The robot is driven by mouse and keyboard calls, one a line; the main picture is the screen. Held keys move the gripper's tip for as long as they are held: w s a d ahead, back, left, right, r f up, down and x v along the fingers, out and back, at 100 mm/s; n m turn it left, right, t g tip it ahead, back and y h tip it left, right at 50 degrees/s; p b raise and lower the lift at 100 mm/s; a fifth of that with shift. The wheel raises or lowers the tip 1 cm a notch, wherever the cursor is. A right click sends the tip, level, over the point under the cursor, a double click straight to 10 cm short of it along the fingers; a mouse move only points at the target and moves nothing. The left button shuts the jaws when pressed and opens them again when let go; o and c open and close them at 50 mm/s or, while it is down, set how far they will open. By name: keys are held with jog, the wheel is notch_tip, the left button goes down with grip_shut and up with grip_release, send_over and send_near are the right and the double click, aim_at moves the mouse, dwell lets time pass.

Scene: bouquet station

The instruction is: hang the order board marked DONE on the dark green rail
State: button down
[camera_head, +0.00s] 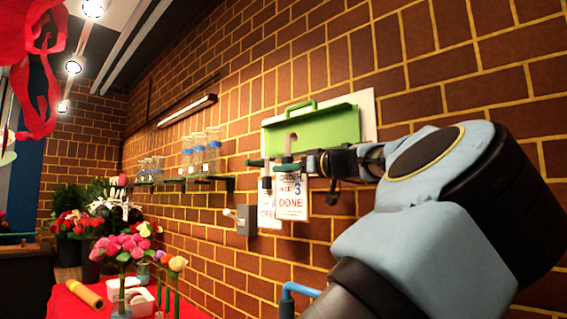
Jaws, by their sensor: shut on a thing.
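The order board marked DONE (291,206) is a white card with "ORDER" and a blue 3 above the word DONE. It hangs upright below my gripper (298,164), which is shut on its upper part. My gripper reaches in from the right, close to the brick wall. I cannot tell whether the board's hook touches the rail.
A second white card (266,213) hangs behind the DONE board, partly covered. A bright green panel (325,128) on a pale backing is on the wall above. A grey box (246,220) is on the wall at left. Glass jars (200,152) stand on a shelf farther left. Flowers (122,246) stand on the red table (62,305).

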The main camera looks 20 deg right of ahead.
jog(key=w+d+f+p, duration=0.1)
jog(key=d, duration=0.1)
jog(key=w+d+f+p, duration=0.2)
jog(key=d, duration=0.1)
jog(key=shift+d+f+p, duration=0.2)
jog(key=shift+d+p, duration=0.15)
dwell(0.9)
dwell(0.3)
jog(key=shift+c, duration=2.3)
grip_release()
